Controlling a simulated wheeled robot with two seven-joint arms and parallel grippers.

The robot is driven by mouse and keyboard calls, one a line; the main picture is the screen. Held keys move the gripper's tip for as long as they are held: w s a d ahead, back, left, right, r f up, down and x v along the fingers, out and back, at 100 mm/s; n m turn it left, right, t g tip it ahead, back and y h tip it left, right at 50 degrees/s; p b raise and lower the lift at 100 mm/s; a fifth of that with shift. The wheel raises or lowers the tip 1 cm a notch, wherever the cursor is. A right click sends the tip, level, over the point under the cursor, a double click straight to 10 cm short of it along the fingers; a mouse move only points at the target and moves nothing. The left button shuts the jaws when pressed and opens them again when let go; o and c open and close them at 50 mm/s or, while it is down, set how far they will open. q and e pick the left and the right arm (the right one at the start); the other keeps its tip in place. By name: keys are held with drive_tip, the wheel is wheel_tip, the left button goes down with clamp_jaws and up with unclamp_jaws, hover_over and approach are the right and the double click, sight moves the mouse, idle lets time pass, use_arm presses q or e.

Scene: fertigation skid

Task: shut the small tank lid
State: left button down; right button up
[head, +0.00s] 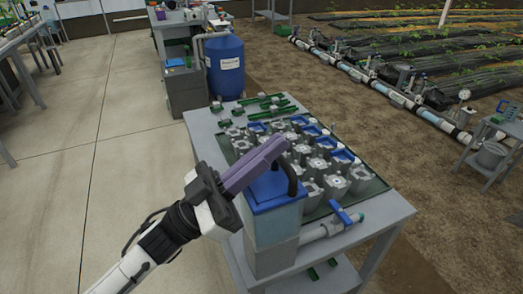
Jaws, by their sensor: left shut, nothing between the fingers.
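The small tank (275,227) is a pale blue box on a grey block at the near left corner of the grey table. Its blue lid (268,204) lies across the top and looks about flat; I cannot tell whether it is fully seated. A black curved pipe (291,176) rises behind the lid. My left gripper (280,146) has long purple fingers, shut and empty, reaching over the lid from the left and hiding part of it. Contact with the lid cannot be told. My right gripper is not in view.
A green tray (376,187) with several grey and blue-topped fittings fills the table behind the tank. A pipe with a blue-handled valve (342,216) runs right of the tank. A blue barrel (225,68) stands behind. The concrete floor at left is clear.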

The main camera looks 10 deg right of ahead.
sight(265, 187)
use_arm(q)
drive_tip(key=shift+d+f, duration=0.1)
drive_tip(key=shift+d, duration=0.05)
drive_tip(key=shift+g, duration=0.3)
drive_tip(key=s+a+r+p, duration=0.2)
drive_tip(key=a+r+p, duration=0.1)
drive_tip(key=a+r, duration=0.6)
drive_tip(key=w+a+f+n+t+y, duration=0.1)
drive_tip(key=a+f+n+t+y, duration=0.3)
drive_tip(key=f, duration=0.5)
drive_tip(key=w+a+f+n+t+y, duration=0.1)
drive_tip(key=w+f+n+t+y, duration=0.15)
drive_tip(key=f+n+y, duration=0.5)
drive_tip(key=w+a+f+n+t+y, duration=0.1)
drive_tip(key=a+f+t+y, duration=0.3)
drive_tip(key=f, duration=0.7)
drive_tip(key=s+a+f+g+y, duration=0.3)
drive_tip(key=s+a+f, duration=0.1)
drive_tip(key=s+f, duration=0.5)
drive_tip(key=s+a+f+n+g+y, duration=0.1)
drive_tip(key=s+a+f+g+y, duration=0.2)
drive_tip(key=s+f, duration=0.6)
wheel_tip(265, 187, down, 5)
drive_tip(key=shift+s+a, duration=0.4)
drive_tip(key=shift+a, duration=0.6)
drive_tip(key=shift+g, duration=0.25)
